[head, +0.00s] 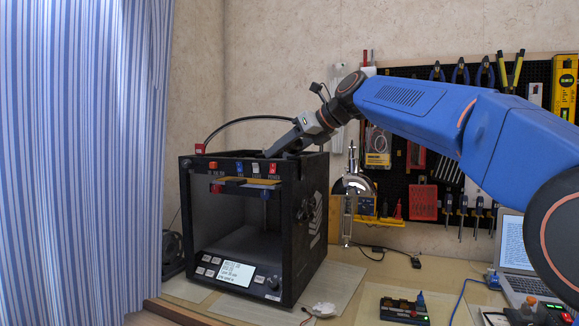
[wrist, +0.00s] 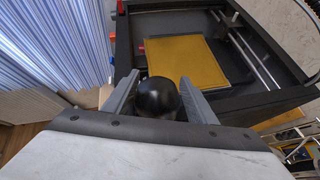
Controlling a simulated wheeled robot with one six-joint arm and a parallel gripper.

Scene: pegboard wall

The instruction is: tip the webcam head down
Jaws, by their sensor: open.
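A rounded glossy black thing, which looks like the webcam head (wrist: 157,96), sits between the two grey fingers of my gripper (wrist: 158,82) in the wrist view. The fingers stand apart on either side of it, with a visible gap at the right; I cannot tell whether the left finger touches it. The webcam head cannot be made out there, as the gripper covers that spot. Its tilt is not clear.
A yellow plate (wrist: 180,62) lies inside the printer's open top. A black cable (head: 240,120) arches over the printer. A magnifier-like lamp (head: 352,185) stands right of it. A laptop (head: 520,260) and a small device (head: 403,308) are on the table at right. A striped curtain (head: 80,150) hangs left.

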